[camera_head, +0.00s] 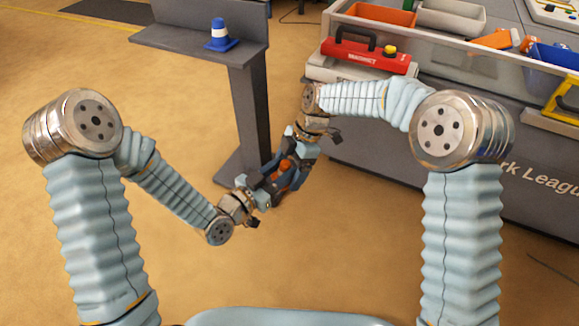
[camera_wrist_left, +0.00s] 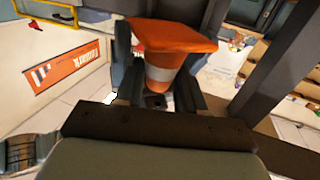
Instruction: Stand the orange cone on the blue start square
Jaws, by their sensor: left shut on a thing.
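The orange cone (camera_head: 285,166) is small and partly hidden between my two grippers, low in front of the grey stand. In the left wrist view the cone (camera_wrist_left: 166,50) shows its square orange base, a white band and a narrow end down between the fingers. My left gripper (camera_head: 274,182) is shut on the cone. My right gripper (camera_head: 293,158) comes from the other side and meets the left one at the cone. Its fingers are too small and overlapped to tell whether they hold the cone. I cannot make out a blue start square.
A blue cone with a white band (camera_head: 220,36) stands on the grey stand's top (camera_head: 170,38). The floor at the left is clear.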

